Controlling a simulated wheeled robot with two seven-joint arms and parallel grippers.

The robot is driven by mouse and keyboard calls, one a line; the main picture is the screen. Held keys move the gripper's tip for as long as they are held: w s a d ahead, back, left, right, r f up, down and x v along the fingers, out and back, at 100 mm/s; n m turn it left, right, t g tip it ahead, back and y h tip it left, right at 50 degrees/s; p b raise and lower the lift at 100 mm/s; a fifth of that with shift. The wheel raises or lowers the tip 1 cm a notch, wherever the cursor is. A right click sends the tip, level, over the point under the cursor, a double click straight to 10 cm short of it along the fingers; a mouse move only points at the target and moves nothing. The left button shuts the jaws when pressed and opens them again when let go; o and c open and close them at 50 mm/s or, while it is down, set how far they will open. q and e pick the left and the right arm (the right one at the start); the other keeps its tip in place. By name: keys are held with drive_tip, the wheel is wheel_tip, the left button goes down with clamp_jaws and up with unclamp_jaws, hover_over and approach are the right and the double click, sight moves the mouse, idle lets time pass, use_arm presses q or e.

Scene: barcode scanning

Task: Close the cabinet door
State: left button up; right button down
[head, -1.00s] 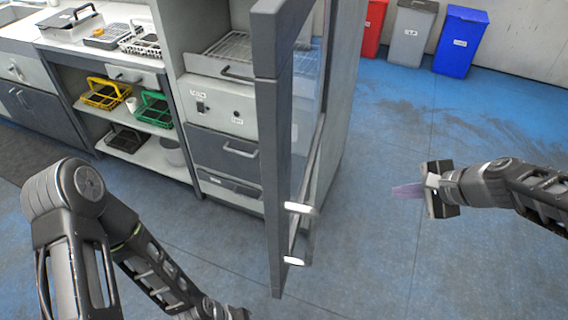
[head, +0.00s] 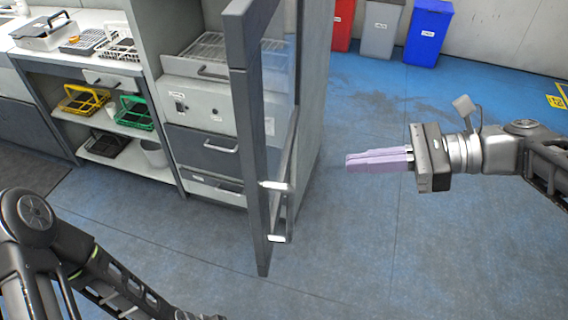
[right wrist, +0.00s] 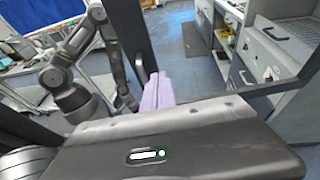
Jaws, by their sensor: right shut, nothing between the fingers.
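The cabinet door (head: 250,150) stands swung wide open, edge-on in the head view, with a grey frame and a glass pane. Its white-ended handle (head: 276,187) is low on the door's right face. The cabinet (head: 205,110) behind it shows its open front. My right gripper (head: 347,161) has pale purple fingers, closed together and empty. It points left toward the door's right face, with a gap of floor between them in the picture. The purple fingers also show in the right wrist view (right wrist: 158,92). My left arm is at the lower left; its gripper is not clearly visible.
A counter with shelves holds a yellow basket (head: 82,101) and a green basket (head: 135,112) at the left. Red, grey and blue bins (head: 428,33) stand at the back wall. The blue floor right of the cabinet is clear.

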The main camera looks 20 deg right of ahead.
drive_tip(key=r+x, duration=0.1)
drive_tip(key=x, duration=1.2)
drive_tip(key=shift+a, duration=0.4)
drive_tip(key=shift+w+f, duration=0.15)
